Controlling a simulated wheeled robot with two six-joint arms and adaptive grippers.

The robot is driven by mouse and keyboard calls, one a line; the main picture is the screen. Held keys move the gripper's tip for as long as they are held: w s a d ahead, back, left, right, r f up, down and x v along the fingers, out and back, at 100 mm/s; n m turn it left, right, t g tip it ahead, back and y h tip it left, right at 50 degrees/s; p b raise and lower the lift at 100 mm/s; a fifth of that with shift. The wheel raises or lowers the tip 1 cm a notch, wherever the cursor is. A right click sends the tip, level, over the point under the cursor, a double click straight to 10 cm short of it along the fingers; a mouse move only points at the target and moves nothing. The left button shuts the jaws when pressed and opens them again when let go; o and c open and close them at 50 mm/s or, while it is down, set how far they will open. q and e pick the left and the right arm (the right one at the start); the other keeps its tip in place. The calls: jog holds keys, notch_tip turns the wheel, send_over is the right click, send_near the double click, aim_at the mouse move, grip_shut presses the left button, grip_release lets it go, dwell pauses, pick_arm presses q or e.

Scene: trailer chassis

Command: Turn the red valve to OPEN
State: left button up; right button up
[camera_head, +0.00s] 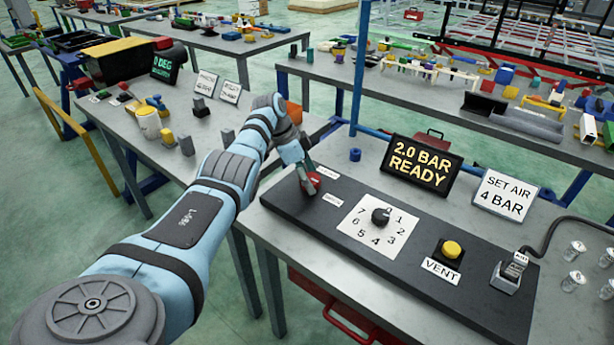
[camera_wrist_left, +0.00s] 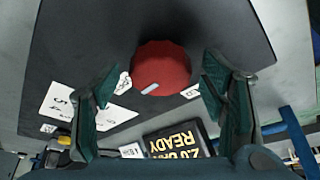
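The red valve (camera_head: 311,184) is a round knob at the left end of the dark panel (camera_head: 283,207), partly hidden by my left gripper (camera_head: 305,170) in the head view. In the left wrist view the red valve (camera_wrist_left: 161,65) shows whole, with a short pale pointer mark on its lower left edge. The green fingers of my left gripper (camera_wrist_left: 160,88) stand apart on either side of it, with gaps to the knob. Two small white labels flank the valve; their words are too small to read for sure. My right gripper is not in view.
On the panel are a numbered dial (camera_head: 381,217), a yellow VENT button (camera_head: 452,249) and a hose fitting (camera_head: 512,268). Behind stand a "2.0 BAR READY" display (camera_head: 422,167) and a "SET AIR 4 BAR" sign (camera_head: 504,196). A blue post (camera_head: 358,80) rises behind the valve.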

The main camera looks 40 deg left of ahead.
pick_arm(q)
jog(key=shift+a+r, duration=0.1)
jog(key=shift+r, duration=0.1)
jog(key=v, duration=1.1)
jog(key=shift+s+r, duration=0.15)
jog(key=shift+r, duration=0.1)
jog(key=shift+a, duration=0.1)
